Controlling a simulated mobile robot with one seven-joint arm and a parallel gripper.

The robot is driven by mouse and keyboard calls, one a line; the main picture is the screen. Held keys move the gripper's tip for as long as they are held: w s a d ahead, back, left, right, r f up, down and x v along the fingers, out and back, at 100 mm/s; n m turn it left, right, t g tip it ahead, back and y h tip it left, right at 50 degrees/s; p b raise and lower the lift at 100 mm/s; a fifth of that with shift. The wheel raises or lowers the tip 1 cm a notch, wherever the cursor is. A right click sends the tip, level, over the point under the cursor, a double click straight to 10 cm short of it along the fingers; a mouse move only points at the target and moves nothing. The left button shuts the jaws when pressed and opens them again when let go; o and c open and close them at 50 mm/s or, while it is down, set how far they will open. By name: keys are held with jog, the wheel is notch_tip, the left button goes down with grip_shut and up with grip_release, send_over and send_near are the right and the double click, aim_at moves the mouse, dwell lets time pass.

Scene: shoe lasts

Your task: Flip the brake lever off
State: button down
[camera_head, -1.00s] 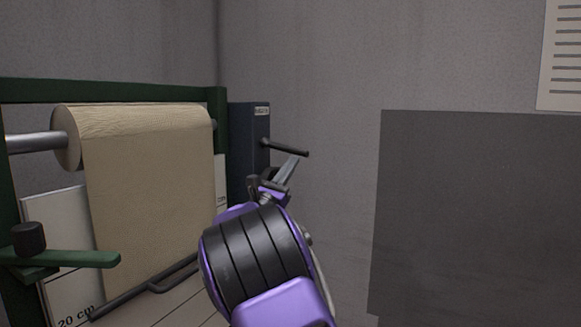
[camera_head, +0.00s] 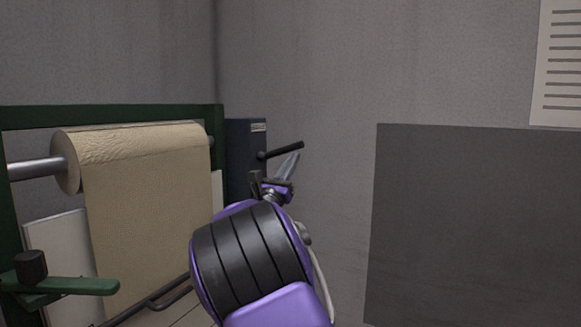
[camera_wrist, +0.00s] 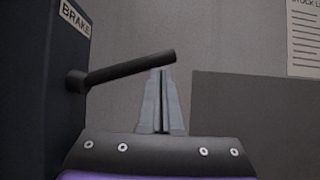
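The brake lever (camera_head: 282,151) is a dark rod sticking out of the side of a dark blue box (camera_head: 246,160). Its free end points right and slightly up. In the wrist view the lever (camera_wrist: 130,66) rises from its pivot at left to its tip, and the box (camera_wrist: 40,90) bears a "BRAKE" label. My gripper (camera_wrist: 162,74) has its two grey fingers together, with nothing seen between them. The fingertips are right beneath the lever's free end; I cannot tell whether they touch. In the head view my gripper (camera_head: 292,158) is partly hidden by my wrist.
A paper roll (camera_head: 140,145) hangs in a green frame (camera_head: 110,112) at left, with a green bar (camera_head: 80,286) and black knob (camera_head: 30,265) in front. A dark panel (camera_head: 480,220) and a printed sheet (camera_head: 558,65) are on the wall at right. Space right of the lever is free.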

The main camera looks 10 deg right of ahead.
aim_at(290, 146)
jog(key=shift+w+a+r+p, duration=0.15)
jog(key=shift+r+p, duration=0.7)
jog(key=shift+r, duration=1.2)
